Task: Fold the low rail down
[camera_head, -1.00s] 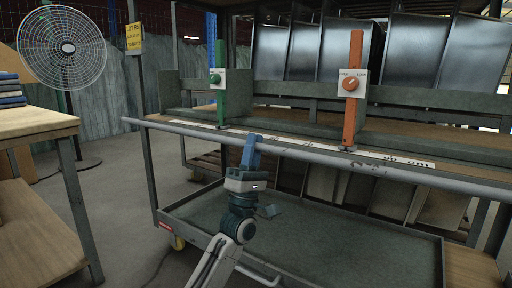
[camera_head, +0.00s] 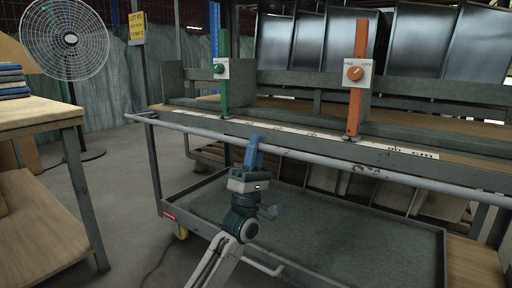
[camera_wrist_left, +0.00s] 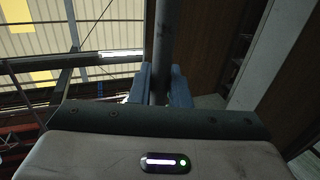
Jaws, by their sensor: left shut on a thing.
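The low rail (camera_head: 330,163) is a long grey bar along the front of the cart, a little out from and below the edge of the upper deck. My left gripper (camera_head: 254,150) has its blue fingers shut on the rail, left of its middle. In the left wrist view the rail (camera_wrist_left: 162,45) runs as a dark bar between the two blue fingers (camera_wrist_left: 161,88). The fingers hide a short piece of the rail. My right gripper is not in view.
A green post with a knob (camera_head: 221,70) and an orange post with a knob (camera_head: 354,74) stand on the upper deck. The cart's lower tray (camera_head: 442,265) lies below. A wooden table (camera_head: 40,112) and a fan (camera_head: 68,40) are at the left.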

